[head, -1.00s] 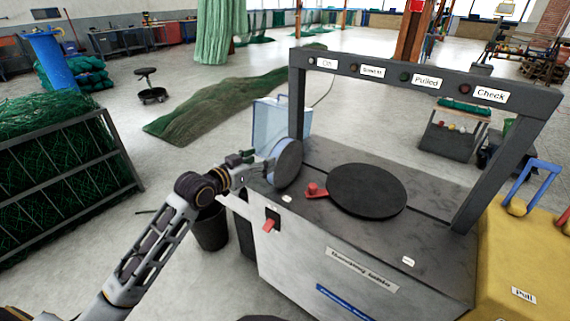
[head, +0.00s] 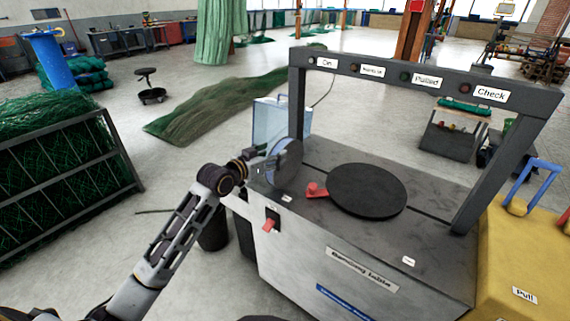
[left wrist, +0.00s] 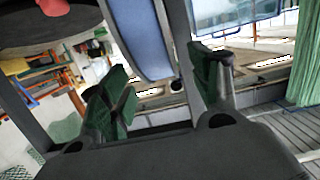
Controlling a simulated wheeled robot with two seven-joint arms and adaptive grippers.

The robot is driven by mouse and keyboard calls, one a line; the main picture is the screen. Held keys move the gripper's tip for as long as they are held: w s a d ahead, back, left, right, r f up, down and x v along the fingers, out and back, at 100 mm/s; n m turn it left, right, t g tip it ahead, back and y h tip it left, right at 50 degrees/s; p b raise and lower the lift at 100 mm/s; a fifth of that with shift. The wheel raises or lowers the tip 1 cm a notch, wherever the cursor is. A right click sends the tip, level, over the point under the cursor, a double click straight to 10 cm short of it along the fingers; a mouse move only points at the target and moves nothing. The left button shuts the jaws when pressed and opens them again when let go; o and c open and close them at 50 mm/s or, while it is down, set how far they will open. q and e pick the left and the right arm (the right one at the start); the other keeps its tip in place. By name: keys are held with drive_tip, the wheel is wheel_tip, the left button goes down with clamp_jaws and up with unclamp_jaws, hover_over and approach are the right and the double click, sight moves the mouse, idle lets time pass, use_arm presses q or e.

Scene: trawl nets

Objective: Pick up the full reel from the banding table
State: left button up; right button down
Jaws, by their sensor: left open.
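The reel (head: 289,162), a grey disc with a pale blue rim, stands upright at the left end of the banding table (head: 330,240). My left gripper (head: 266,163) is at the reel's left side in the head view, partly overlapping it. In the left wrist view the left gripper (left wrist: 168,88) is open, its dark green-padded fingers apart. The blue rim of the reel (left wrist: 140,35) shows between the fingers in that picture. I cannot tell whether either finger touches it. My right gripper is not in view.
A black round plate (head: 367,190) and a red handle (head: 316,190) are on the tabletop, right of the reel. A grey frame (head: 420,78) with labels spans above the table. A translucent blue bin (head: 270,120) stands behind the reel. A yellow cabinet (head: 520,260) adjoins at right.

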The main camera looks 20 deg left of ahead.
sight(277, 150)
use_arm(q)
drive_tip(key=shift+x, duration=1.25)
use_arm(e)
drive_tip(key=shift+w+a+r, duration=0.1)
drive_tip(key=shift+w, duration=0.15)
use_arm(q)
drive_tip(key=shift+w, duration=0.1)
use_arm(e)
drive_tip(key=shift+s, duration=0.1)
use_arm(q)
drive_tip(key=shift+w+d+r, duration=0.1)
drive_tip(key=shift+w+d, duration=0.25)
drive_tip(key=shift+w, duration=0.4)
drive_tip(key=shift+w+d+r, duration=0.1)
drive_tip(key=shift+w+d, duration=0.15)
drive_tip(key=shift+w, duration=0.4)
drive_tip(key=shift+w+d+f, duration=0.2)
drive_tip(key=shift+w, duration=0.4)
drive_tip(key=shift+w+d, duration=0.1)
drive_tip(key=shift+w, duration=0.25)
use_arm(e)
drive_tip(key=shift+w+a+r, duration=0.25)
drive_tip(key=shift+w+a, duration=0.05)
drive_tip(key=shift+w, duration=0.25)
